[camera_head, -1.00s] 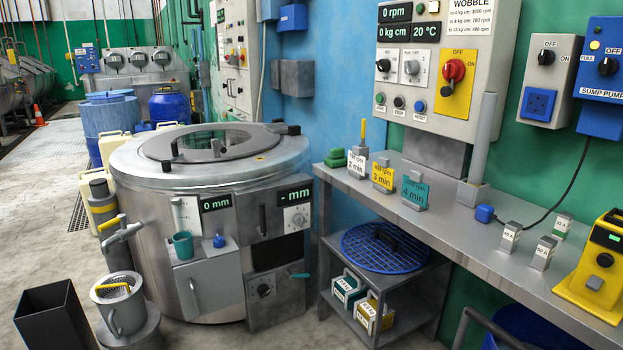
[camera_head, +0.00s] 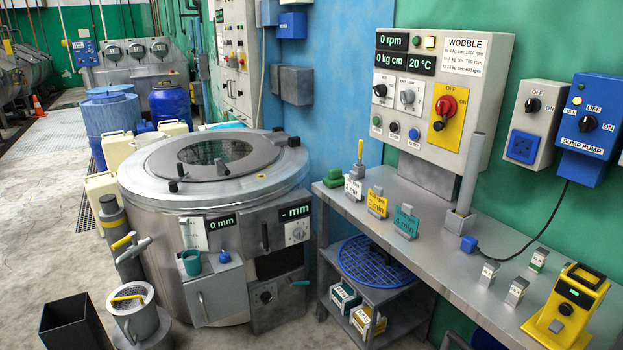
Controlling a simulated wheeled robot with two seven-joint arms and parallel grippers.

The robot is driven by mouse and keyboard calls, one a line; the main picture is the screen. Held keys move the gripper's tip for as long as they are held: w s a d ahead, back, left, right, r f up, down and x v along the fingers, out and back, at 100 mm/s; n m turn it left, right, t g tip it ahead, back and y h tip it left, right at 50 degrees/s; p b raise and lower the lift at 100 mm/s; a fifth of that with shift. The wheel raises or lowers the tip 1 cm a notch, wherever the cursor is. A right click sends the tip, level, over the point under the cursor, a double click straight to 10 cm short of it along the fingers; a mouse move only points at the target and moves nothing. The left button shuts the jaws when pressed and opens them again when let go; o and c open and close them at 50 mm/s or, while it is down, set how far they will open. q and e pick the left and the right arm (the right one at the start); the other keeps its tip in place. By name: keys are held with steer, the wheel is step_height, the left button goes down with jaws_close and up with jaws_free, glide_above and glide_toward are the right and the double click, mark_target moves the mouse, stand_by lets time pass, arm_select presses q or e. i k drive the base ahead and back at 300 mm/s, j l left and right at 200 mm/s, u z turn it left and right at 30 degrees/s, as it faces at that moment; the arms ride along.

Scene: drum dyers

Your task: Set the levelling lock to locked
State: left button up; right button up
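No label reading levelling lock can be made out. The steel drum machine (camera_head: 215,190) stands at centre left. Its lower front panel (camera_head: 278,310) carries a dark round knob (camera_head: 265,296) and a teal lever (camera_head: 300,283) pointing right, roughly level. I cannot tell which of these, if any, is the lock, or its setting. Above are a "0 mm" display (camera_head: 222,222), a "- mm" display (camera_head: 295,212) and a white dial (camera_head: 297,232). Neither of my grippers is in view.
A steel bench (camera_head: 440,250) with timer tags and a yellow device (camera_head: 565,308) runs along the right. A control panel (camera_head: 440,90) with a red switch hangs above it. A black bin (camera_head: 75,328) and a perforated pot (camera_head: 135,310) stand front left. Floor at left is open.

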mark_target(289, 282)
steer(key=i+j+u, duration=0.15)
steer(key=i+u, duration=0.2)
steer(key=i, duration=1.3)
